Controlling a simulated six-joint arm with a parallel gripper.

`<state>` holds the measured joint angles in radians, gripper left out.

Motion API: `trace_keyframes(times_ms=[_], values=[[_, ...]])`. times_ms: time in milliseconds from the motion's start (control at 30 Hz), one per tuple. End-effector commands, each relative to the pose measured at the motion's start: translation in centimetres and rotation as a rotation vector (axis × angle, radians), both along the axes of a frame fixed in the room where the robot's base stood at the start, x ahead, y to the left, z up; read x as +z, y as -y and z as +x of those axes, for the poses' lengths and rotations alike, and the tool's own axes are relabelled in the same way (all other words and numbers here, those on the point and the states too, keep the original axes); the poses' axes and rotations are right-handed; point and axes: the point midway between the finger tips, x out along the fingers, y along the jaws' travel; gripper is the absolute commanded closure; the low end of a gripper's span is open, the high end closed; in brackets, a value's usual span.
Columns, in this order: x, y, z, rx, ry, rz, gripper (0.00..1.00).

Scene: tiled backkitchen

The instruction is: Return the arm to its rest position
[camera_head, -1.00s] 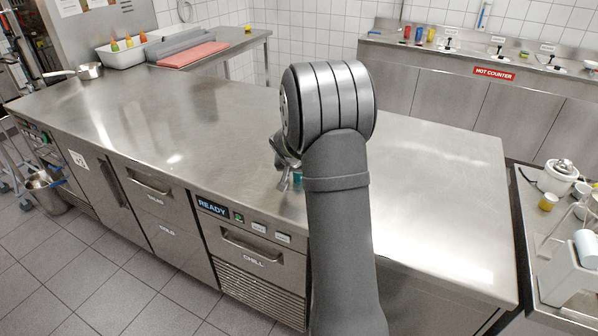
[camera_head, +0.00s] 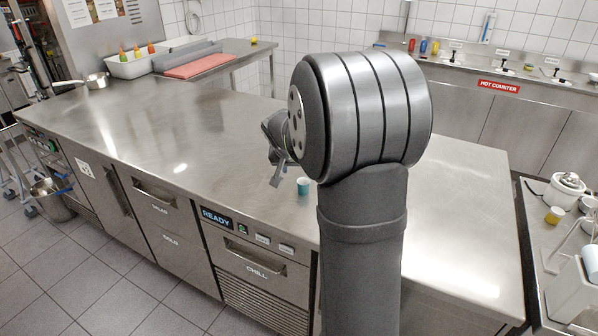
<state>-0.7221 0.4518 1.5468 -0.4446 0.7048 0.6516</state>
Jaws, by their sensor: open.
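My arm rises in the front of the head view, its large grey joint covering part of the steel counter (camera_head: 190,115). My gripper (camera_head: 276,178) shows small at the left of that joint, above the counter and partly hidden by it. It looks empty, with its jaws apart.
A saucepan (camera_head: 97,80), a white bin (camera_head: 130,63) with bottles and a red board (camera_head: 199,67) are at the back left. A side table (camera_head: 540,262) with a lidded pot (camera_head: 566,190) stands at the right. The counter's left half is clear.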

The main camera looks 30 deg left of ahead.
Motion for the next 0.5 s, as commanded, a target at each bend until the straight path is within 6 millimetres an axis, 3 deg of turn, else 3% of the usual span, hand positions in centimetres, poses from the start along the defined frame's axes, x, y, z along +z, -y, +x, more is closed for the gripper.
trace_keyframes(times_ms=[500], values=[[-0.70,-0.06,0.38,-0.001,-0.002,-0.001,0.40]])
